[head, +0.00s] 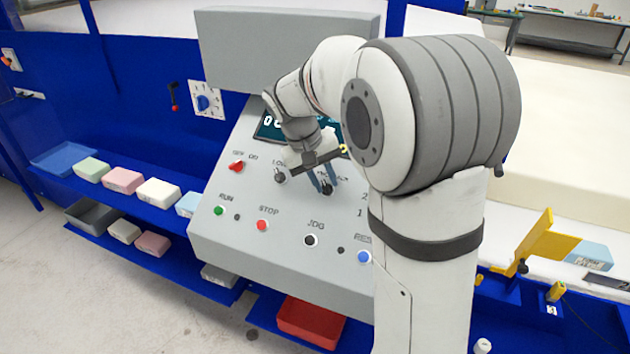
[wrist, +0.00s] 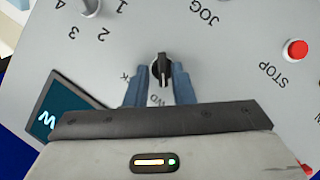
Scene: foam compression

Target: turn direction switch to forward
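The direction switch is a black rotary knob (wrist: 161,72) on the grey sloped control panel (head: 290,220). In the head view the knob (head: 327,189) is partly hidden by the fingers. My gripper (head: 324,178) points down at it. In the wrist view my gripper (wrist: 160,80) has one blue finger on each side of the knob, with a narrow gap showing on both sides. The knob's grip bar stands about upright in that view. A partly covered label ending in "WD" is printed between the fingers, and a letter "K" shows beside the left finger.
Close by on the panel are a red switch (head: 236,166), another knob (head: 280,176), a green button (head: 219,210), a red stop button (head: 262,225), a black jog button (head: 310,240) and a blue button (head: 364,257). A display (wrist: 65,115) lies beside the gripper.

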